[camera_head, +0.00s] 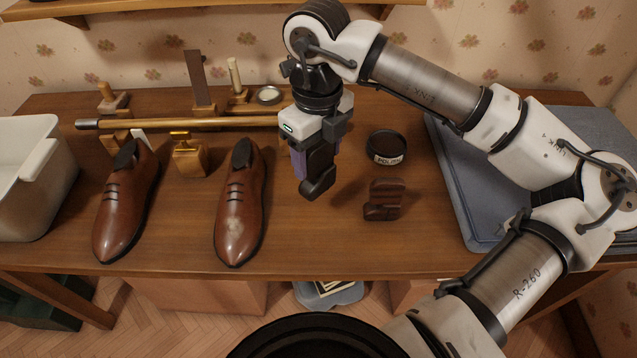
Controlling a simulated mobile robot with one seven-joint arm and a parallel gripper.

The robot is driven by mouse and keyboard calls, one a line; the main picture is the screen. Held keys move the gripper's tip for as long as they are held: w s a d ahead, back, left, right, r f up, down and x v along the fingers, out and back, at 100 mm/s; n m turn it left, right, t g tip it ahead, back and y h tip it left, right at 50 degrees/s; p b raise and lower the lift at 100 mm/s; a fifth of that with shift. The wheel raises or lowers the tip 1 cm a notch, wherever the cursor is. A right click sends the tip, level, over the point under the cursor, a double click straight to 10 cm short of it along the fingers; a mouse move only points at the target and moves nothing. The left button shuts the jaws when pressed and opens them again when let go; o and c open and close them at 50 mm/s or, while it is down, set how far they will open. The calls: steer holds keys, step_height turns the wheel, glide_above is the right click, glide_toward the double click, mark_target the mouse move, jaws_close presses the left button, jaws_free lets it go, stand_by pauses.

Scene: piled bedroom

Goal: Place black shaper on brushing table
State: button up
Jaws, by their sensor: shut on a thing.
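My gripper (312,160) points down over the middle of the wooden table (330,235). It is shut on a black block-like piece (319,182), which appears to be the black shaper. A purple-blue strip shows beside it; I cannot tell what it belongs to. The piece's lower end is near the tabletop; whether it touches is unclear. A dark brown notched block (384,201) stands on the table to the right of my gripper.
Two brown shoes (124,205) (240,210) lie left of my gripper. A round black polish tin (387,146) is to its right. A brass-coloured rod (200,123) spans behind the shoes. A white bin (30,190) stands left and folded blue cloth (468,190) lies right. The front middle is clear.

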mark_target(318, 185)
step_height(318, 185, down, 9)
steer(key=shift+r+p, duration=0.1)
steer(key=shift+p, duration=0.5)
steer(key=shift+f+b, duration=0.25)
steer(key=shift+b, duration=0.15)
steer(key=o, duration=1.2)
steer(key=shift+r, duration=0.1)
steer(key=shift+r, duration=0.1)
steer(key=shift+r+p, duration=0.2)
steer(key=shift+p, duration=0.3)
step_height(318, 185, up, 12)
steer(key=shift+f+b, duration=0.15)
steer(key=shift+b, duration=0.8)
